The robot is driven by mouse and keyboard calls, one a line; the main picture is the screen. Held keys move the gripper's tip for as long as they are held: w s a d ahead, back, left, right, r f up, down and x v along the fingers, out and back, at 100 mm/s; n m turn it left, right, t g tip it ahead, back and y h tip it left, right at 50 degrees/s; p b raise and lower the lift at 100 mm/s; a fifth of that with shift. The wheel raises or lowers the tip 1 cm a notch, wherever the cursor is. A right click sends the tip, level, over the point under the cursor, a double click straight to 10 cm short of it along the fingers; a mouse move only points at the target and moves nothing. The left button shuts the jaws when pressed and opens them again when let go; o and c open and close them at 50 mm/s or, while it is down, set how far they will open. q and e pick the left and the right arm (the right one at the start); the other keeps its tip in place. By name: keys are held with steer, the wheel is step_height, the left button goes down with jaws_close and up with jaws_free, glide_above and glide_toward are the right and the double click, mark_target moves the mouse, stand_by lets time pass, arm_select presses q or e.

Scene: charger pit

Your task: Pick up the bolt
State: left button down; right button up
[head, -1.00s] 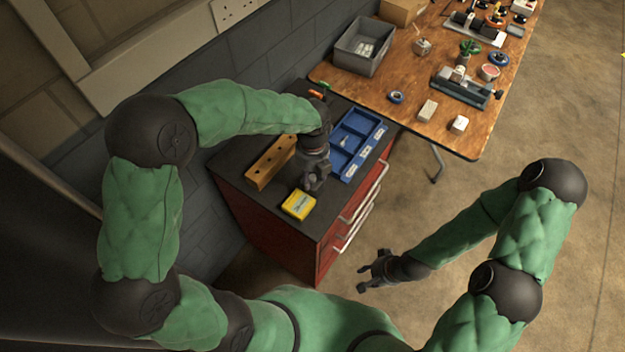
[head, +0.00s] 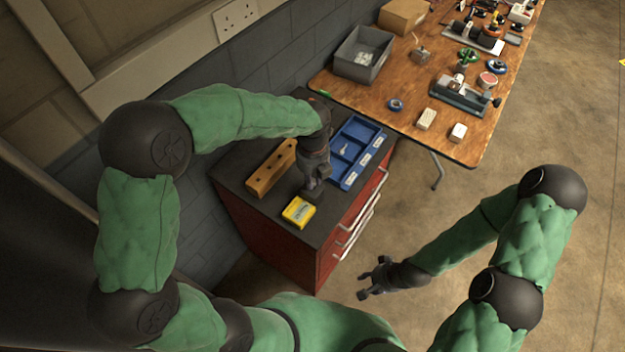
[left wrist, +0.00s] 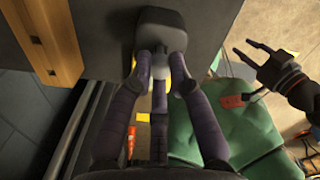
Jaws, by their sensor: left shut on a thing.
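My left gripper (head: 314,186) is over the dark cabinet top, between the wooden block and the blue tray. In the left wrist view its fingers (left wrist: 161,75) are closed around the light grey stub of a dark, wide-headed piece, which I take to be the bolt (left wrist: 160,28). The wide end points away from the palm. In the head view the gripper mostly hides this piece, and I cannot tell whether it touches the cabinet top. My right gripper (head: 374,278) is open and empty, low over the floor; it also shows in the left wrist view (left wrist: 262,62).
On the cabinet (head: 235,178) are a yellow box (head: 298,212), a wooden block with holes (head: 270,168) and a blue compartment tray (head: 348,183) with a small silver piece inside. A wooden table (head: 405,85) with a grey bin (head: 362,55) and several parts stands behind.

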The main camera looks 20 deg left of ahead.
arm_select(q)
steer(key=s+d+r+p, duration=0.2)
steer(key=s+r, duration=0.3)
steer(key=s, duration=0.1)
steer(key=s+d+r+p, duration=0.2)
steer(key=s+r, duration=0.4)
steer(key=s, duration=0.1)
steer(key=shift+s+p, duration=0.25)
steer(key=shift+p, duration=0.15)
steer(key=shift+a+f, duration=0.1)
